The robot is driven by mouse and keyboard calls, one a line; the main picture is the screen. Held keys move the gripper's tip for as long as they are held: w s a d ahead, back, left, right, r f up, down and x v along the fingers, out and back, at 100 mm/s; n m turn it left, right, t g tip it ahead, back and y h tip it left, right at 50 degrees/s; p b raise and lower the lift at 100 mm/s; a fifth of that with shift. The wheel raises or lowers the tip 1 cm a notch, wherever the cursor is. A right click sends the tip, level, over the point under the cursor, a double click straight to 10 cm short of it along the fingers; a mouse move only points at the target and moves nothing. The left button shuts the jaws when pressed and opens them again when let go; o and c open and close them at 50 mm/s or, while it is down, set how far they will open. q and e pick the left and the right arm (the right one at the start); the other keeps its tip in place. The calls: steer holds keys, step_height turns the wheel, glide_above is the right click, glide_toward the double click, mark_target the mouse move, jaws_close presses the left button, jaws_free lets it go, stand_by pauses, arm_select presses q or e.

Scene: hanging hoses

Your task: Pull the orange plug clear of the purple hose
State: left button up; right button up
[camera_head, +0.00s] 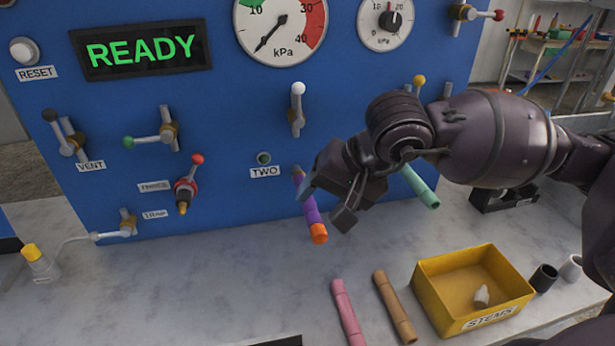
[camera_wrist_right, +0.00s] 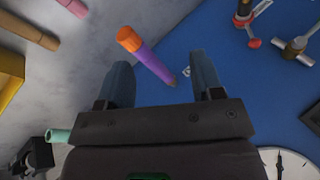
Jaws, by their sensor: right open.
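The purple hose (camera_head: 310,208) hangs from a port on the blue panel, just below and right of the TWO label. The orange plug (camera_head: 319,233) sits in its lower end. In the right wrist view the purple hose (camera_wrist_right: 153,64) and the orange plug (camera_wrist_right: 129,38) lie beyond the fingertips, between the finger lines. My right gripper (camera_head: 325,202) is open and empty, right beside the hose in the head view; it also shows in the right wrist view (camera_wrist_right: 162,80) with its two fingers apart. My left gripper is not in view.
A green hose (camera_head: 421,187) hangs to the right behind my right arm. A pink hose (camera_head: 347,312) and a tan hose (camera_head: 394,306) lie on the bench (camera_head: 240,285). A yellow STEMS bin (camera_head: 440,313) holds a small white piece. Valve handles stick out of the panel.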

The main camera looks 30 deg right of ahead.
mark_target(318, 221)
steer(key=w+f+n+h, duration=0.1)
steer(key=f, duration=0.2)
steer(key=w+d+f+n, duration=0.1)
steer(key=w+f, duration=0.1)
steer(key=f, duration=0.2)
steer(key=w+f+n+h, duration=0.1)
steer(key=w+f, duration=0.1)
steer(key=f, duration=0.1)
steer(key=shift+d+f+h+b, duration=0.15)
steer(key=shift+d+h+b, duration=0.15)
steer(key=shift+d+b, duration=0.1)
steer(key=c, duration=0.9)
steer(key=o, duration=0.9)
